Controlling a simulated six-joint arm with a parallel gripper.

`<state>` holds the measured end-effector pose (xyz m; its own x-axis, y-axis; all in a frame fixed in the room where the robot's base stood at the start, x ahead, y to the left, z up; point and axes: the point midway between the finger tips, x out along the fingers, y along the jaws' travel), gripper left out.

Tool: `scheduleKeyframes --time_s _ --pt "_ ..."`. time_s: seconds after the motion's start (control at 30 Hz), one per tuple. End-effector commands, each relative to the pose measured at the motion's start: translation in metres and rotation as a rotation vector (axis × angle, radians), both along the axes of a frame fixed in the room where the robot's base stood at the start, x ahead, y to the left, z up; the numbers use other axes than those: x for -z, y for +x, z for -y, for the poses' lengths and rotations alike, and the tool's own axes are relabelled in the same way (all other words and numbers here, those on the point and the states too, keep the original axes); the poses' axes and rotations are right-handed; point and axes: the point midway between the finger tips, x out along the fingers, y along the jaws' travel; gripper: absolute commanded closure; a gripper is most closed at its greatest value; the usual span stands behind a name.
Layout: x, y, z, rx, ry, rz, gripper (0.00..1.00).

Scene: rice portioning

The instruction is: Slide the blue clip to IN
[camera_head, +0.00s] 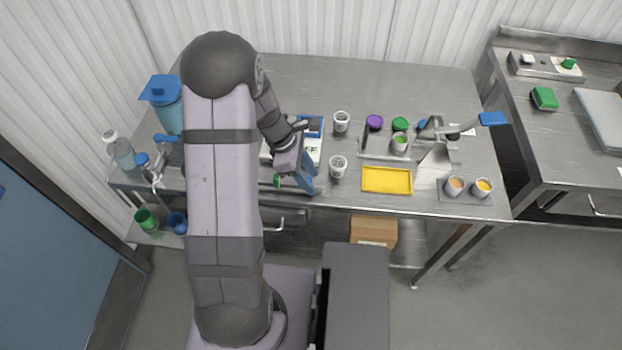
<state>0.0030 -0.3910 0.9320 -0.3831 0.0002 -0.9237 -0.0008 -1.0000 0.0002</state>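My gripper (303,177) is over the front of the steel table, at a white panel with a blue frame (313,120). A blue piece (308,186) shows at the fingertips, close to the table's front edge. I cannot tell whether it is the blue clip or part of the gripper, nor whether the fingers are open or shut. A small green piece (277,181) is just to its left. My arm hides much of the panel's left side, and no IN marking is readable.
Two white cups (341,121) (338,166) stand right of the panel. A yellow tray (387,180), a steel press with a blue handle (491,118) and several coloured cups are farther right.

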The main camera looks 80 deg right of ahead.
Motion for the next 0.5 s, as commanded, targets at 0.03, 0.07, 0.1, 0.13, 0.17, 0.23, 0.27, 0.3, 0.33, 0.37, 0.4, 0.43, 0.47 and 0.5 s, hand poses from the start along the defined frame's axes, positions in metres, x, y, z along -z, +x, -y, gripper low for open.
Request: scheduleKeyframes --time_s 0.03,0.07,0.1,0.13,0.17,0.23,0.27,0.3,0.33,0.37,0.4,0.43,0.47,0.5 --pt "-0.005 0.003 0.001 -0.002 -0.003 0.0 0.62" --pt "-0.009 0.004 0.001 -0.003 -0.004 0.001 0.62" --pt "-0.014 0.006 0.001 -0.002 -0.005 0.001 0.62" --pt "-0.018 0.008 0.001 -0.001 -0.005 0.0 0.62" --pt "-0.022 0.009 0.002 -0.002 -0.006 0.0 0.62" --pt "-0.031 0.013 0.001 -0.002 -0.005 0.001 0.62" --pt "-0.035 0.015 0.001 -0.002 -0.005 0.001 0.62" --pt "-0.039 0.016 0.001 -0.002 -0.004 0.001 0.62" --pt "-0.042 0.017 0.001 -0.002 -0.004 0.001 0.62" --pt "-0.045 0.018 0.001 -0.001 -0.003 0.0 0.62" --pt "-0.048 0.019 0.001 -0.001 -0.002 0.0 0.62" --pt "-0.05 0.02 0.001 -0.001 -0.002 0.0 0.62" --pt "-0.052 0.021 0.0 -0.001 -0.002 0.0 0.62" --pt "-0.053 0.021 0.0 0.0 -0.001 0.0 0.62"
